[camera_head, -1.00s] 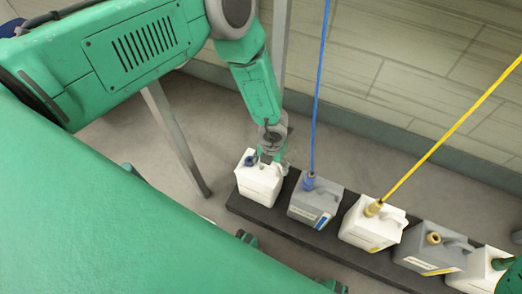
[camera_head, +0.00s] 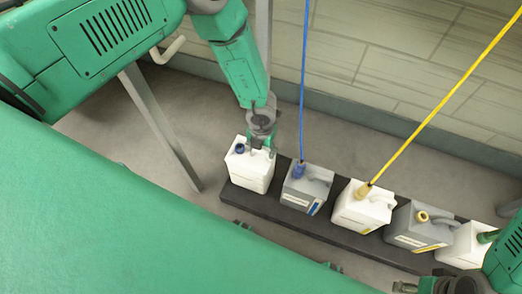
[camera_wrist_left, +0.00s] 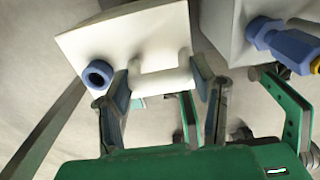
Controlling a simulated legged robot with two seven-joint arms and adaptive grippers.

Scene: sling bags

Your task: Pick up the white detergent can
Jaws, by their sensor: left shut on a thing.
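The white detergent can (camera_head: 247,172) with a blue cap is at the left end of a row of cans on a dark low platform. My left gripper (camera_head: 262,147) comes down from above and is shut on the can's handle. In the left wrist view, the fingers (camera_wrist_left: 160,95) stand on both sides of the white handle, and the blue cap (camera_wrist_left: 98,74) is left of them. I cannot tell whether the can's base is clear of the platform. My right gripper (camera_head: 428,286) is at the bottom right edge, partly cut off; its jaws are unclear.
A grey can (camera_head: 308,190) with a blue hose stands just right of the white can. Further right are a white can (camera_head: 362,207) with a yellow hose, another grey can (camera_head: 418,228) and another white can (camera_head: 464,246). The dark platform (camera_head: 290,217) lies near the wall.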

